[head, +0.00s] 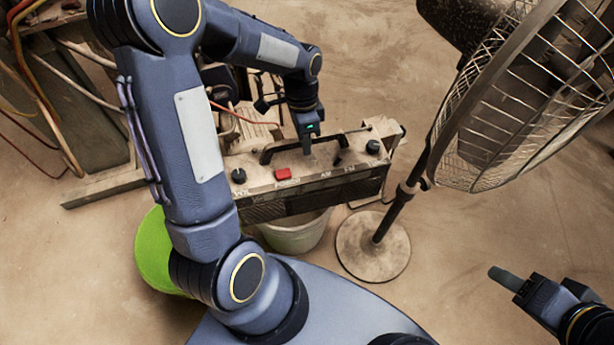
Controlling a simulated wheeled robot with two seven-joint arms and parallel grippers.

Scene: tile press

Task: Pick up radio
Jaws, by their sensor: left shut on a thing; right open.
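The radio (312,182) is a worn beige box in the middle of the head view, with a black carry handle, dark knobs, a red button and a dark grille front. My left gripper (309,143) reaches down onto its handle from above and is shut on it. The fingertips are partly hidden against the handle. I cannot tell whether the radio is clear of what lies under it. My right gripper (508,280) is at the lower right, open and empty, away from the radio.
A pale bucket (296,237) shows just below the radio. A large standing fan (505,110) with a round base (373,248) stands close to its right. A green round object (155,250) is at left, partly behind my arm. Cables and machinery fill the upper left. Open floor lies at right.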

